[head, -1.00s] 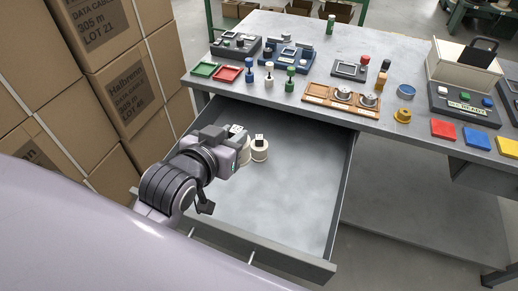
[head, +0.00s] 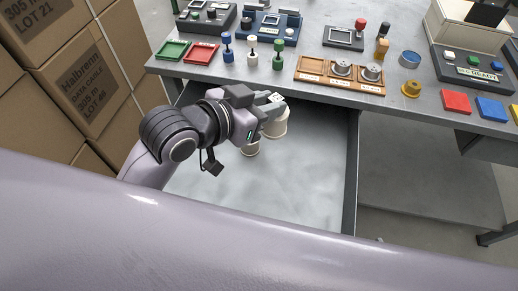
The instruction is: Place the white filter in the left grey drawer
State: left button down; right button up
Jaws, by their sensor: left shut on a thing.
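The left grey drawer (head: 290,185) is pulled out under the workbench, with a bare pale floor. My left gripper (head: 274,104) is over the back part of the drawer, shut on a white filter (head: 276,124), a short off-white cylinder that hangs below the fingers. My right gripper is not in view.
On the workbench (head: 300,100) stand a green tray (head: 172,50), a red tray (head: 202,53), several coloured spools and a wooden holder (head: 340,75) with metal parts. Stacked cardboard boxes (head: 75,80) stand at the left. The drawer's front and right floor is free.

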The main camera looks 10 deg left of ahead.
pick_arm(q)
jog(key=s+d+r+m+g+h, duration=0.2)
jog(key=s+d+m+g+h, duration=0.3)
jog(key=s+d+m+g, duration=0.15)
jog(key=shift+m, duration=0.25)
jog(key=shift+w+d+f+b, duration=0.15)
jog(key=shift+f+b, duration=0.4)
jog(key=shift+f, duration=2.7)
jog(key=shift+w+d+f+b, duration=0.1)
jog(key=shift+f+b, duration=0.5)
jog(key=shift+f, duration=2.65)
jog(key=shift+w+d+f+b, duration=0.15)
jog(key=shift+f+b, duration=0.4)
jog(key=shift+f, duration=2.7)
jog(key=shift+a, duration=0.1)
jog(key=shift+f, duration=0.2)
jog(key=c, duration=0.9)
grip_release()
jog(key=shift+r, duration=0.15)
